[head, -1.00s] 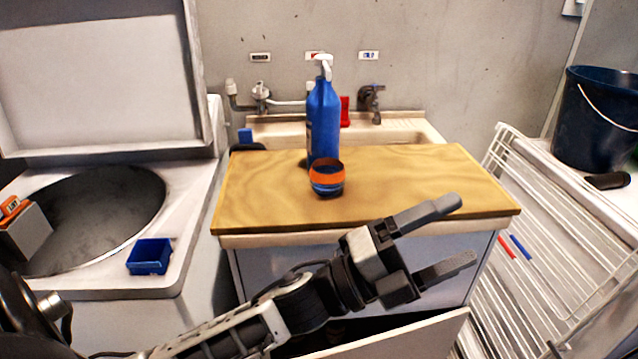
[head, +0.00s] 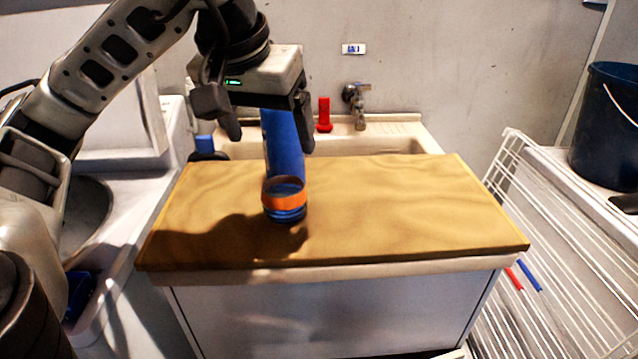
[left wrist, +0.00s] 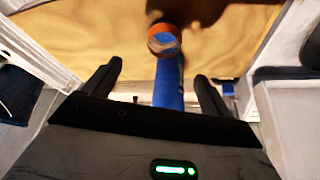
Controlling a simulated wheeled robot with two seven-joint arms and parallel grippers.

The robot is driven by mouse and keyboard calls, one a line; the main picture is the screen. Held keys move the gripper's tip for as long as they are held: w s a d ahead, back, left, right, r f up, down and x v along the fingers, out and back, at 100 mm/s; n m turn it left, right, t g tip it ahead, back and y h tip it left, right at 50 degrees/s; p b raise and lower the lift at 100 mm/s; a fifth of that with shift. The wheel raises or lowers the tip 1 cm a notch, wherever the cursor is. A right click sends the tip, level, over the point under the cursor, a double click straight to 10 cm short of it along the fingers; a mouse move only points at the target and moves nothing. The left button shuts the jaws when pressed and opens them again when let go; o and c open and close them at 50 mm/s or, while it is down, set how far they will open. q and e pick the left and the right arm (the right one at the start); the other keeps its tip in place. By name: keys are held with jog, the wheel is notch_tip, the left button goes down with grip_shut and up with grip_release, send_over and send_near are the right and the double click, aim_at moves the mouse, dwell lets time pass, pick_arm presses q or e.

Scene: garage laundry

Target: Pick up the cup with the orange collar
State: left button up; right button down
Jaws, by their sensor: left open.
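The cup with the orange collar (head: 285,200) stands upright on the wooden board (head: 400,215), left of its middle. It is blue below the orange band. It also shows in the left wrist view (left wrist: 163,40), ahead of the fingertips. My left gripper (head: 268,138) is open, pointing down, above the board and apart from the cup. The blue bottle (head: 283,145) stands just behind the cup, and its top is hidden by the gripper. In the left wrist view the bottle (left wrist: 168,85) appears between the two fingers. My right gripper is not seen.
A sink with a tap (head: 357,105) and a red object (head: 324,115) lies behind the board. A white wire rack (head: 540,240) and a dark bucket (head: 605,125) are at the right. The board's right half is clear.

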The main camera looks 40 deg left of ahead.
pick_arm(q)
jog(key=b, duration=0.3)
send_over(277, 203)
notch_tip(277, 203, down, 5)
jog(key=shift+f, duration=0.2)
jog(key=x, duration=0.3)
jog(key=shift+w+a+f+b, duration=0.1)
jog(key=shift+w+f+b, duration=0.1)
jog(key=shift+f+b, duration=0.15)
jog(key=shift+x, duration=2.9)
jog(key=shift+a, duration=0.1)
jog(key=c, duration=1.1)
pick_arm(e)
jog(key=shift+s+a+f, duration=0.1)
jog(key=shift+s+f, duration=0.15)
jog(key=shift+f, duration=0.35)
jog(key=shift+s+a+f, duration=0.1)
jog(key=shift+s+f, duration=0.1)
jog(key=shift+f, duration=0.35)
